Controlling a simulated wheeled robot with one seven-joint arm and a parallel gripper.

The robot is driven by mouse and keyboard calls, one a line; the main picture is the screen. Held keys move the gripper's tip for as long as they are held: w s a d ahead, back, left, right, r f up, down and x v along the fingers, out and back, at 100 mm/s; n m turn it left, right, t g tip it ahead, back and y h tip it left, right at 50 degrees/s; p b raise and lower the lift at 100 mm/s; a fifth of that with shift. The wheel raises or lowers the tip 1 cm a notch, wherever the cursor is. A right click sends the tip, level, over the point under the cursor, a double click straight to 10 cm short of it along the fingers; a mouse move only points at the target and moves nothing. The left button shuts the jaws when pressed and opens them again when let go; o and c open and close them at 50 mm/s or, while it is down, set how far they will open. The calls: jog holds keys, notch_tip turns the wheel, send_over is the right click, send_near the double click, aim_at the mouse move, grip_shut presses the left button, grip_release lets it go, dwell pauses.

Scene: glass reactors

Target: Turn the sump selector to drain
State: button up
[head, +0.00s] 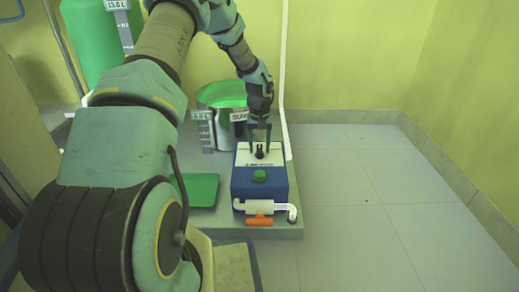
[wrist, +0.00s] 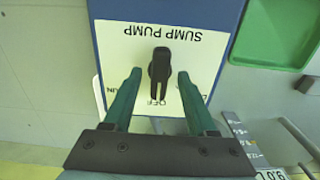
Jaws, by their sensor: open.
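The sump selector is a black knob (wrist: 159,68) on the white panel (wrist: 205,48) of the blue sump pump box (head: 259,186). In the wrist view its long end points at the OFF mark. A label ending in "IN" shows partly at the left of the panel; a label at the right is mostly hidden by a finger. In the head view the knob (head: 260,152) is small and dark. My gripper (wrist: 160,76) is open, with one green finger on each side of the knob and a gap on both sides. It points down over the box in the head view (head: 260,143).
A green button (head: 259,175) sits on the box front. Below it are a white pipe (head: 262,208) and an orange handle (head: 259,221). A green tray (head: 199,190) lies to the left. A green-topped vessel (head: 221,95) stands behind. The floor at right is clear.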

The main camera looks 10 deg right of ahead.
jog(key=shift+c, duration=0.3)
grip_shut()
dwell(0.3)
